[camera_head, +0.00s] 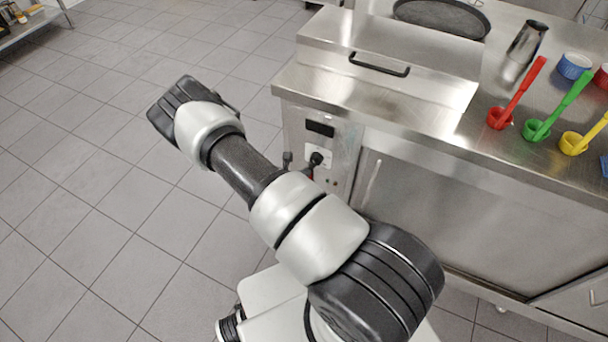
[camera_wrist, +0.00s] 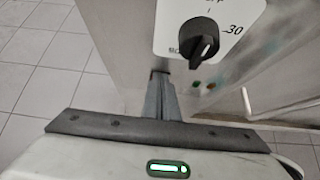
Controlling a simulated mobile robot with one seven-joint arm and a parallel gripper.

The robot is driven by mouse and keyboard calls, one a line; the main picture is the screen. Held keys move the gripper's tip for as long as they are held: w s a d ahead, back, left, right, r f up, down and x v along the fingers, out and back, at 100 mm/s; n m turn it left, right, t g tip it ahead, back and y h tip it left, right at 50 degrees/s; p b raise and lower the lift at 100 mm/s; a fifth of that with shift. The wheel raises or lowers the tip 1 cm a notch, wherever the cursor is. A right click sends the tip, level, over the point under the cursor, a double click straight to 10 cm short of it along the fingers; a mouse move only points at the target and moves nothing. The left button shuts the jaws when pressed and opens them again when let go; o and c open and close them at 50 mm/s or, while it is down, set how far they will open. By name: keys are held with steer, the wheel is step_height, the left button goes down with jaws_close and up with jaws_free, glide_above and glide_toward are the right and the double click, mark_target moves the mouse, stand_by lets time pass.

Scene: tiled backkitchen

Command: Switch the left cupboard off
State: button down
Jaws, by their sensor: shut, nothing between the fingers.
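The left cupboard (camera_head: 338,180) is a steel unit with a control panel at its left end. A black rotary knob (camera_head: 316,159) sits on a white dial plate (camera_head: 318,152) there. In the wrist view the same knob (camera_wrist: 198,42) is large, with a white pointer mark. "30" is printed at its right; the marking above it is cut by the frame edge. My gripper (camera_wrist: 160,76) is shut and empty, its tips below and left of the knob and apart from it in the picture. In the head view my arm hides most of the gripper.
A dark display (camera_head: 320,128) is above the dial. Small green and red lights or buttons (camera_wrist: 203,86) sit below it. A vertical door handle (camera_head: 374,181) is to the right.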

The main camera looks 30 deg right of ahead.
steer(key=shift+r, duration=0.1)
steer(key=shift+r+p, duration=0.7)
steer(key=shift+a, duration=0.1)
